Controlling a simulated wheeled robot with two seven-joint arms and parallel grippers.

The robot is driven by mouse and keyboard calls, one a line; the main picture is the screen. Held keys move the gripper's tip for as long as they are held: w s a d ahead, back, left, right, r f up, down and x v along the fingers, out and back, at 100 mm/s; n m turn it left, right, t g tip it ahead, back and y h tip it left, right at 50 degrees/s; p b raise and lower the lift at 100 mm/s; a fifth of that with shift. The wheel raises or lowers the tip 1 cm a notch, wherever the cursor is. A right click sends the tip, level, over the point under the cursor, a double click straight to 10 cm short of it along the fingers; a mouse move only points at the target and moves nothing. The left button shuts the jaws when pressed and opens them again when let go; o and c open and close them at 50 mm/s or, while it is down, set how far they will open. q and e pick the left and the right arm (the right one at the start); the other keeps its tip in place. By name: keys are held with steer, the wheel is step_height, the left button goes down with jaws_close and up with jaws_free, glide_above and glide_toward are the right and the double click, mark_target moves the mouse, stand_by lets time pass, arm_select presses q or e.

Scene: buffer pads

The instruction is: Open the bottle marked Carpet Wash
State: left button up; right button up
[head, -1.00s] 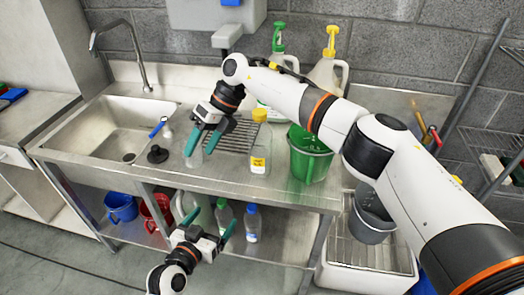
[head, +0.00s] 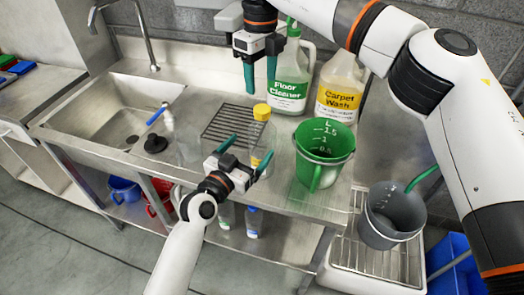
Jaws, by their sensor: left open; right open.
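The Carpet Wash bottle (head: 341,88), a large translucent jug with a yellow label, stands at the back right of the steel counter. Its top is hidden behind my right arm. My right gripper (head: 260,82) is open and empty, pointing down to the left of the Floor Cleaner jug (head: 288,92), apart from the Carpet Wash bottle. My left gripper (head: 247,152) is open at the counter's front, by a clear bottle with a yellow cap (head: 262,111). Its fingers overlap that bottle in the picture; I cannot tell whether they touch.
A green measuring bucket (head: 325,152) stands in front of the Carpet Wash bottle. A grey bucket (head: 391,215) sits lower right on a drainer. The sink (head: 110,120) is at the left. A wire rack (head: 224,125) and a clear spray bottle (head: 187,135) lie between.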

mark_target(254, 143)
arm_select(q)
steer(key=x, duration=0.5)
steer(key=shift+w+f, duration=0.1)
steer(key=shift+f, duration=0.05)
arm_select(e)
steer(key=shift+w+d+f, duration=0.15)
steer(key=shift+w+d, duration=0.1)
steer(key=shift+w, duration=0.05)
arm_select(q)
steer(key=shift+w+d, duration=0.25)
steer(key=shift+w, duration=0.15)
arm_select(e)
steer(key=shift+s+a, duration=0.15)
steer(key=shift+s, duration=0.05)
arm_select(q)
steer(key=shift+w+d, duration=0.15)
steer(key=shift+w, duration=0.1)
arm_select(e)
steer(key=shift+w, duration=0.1)
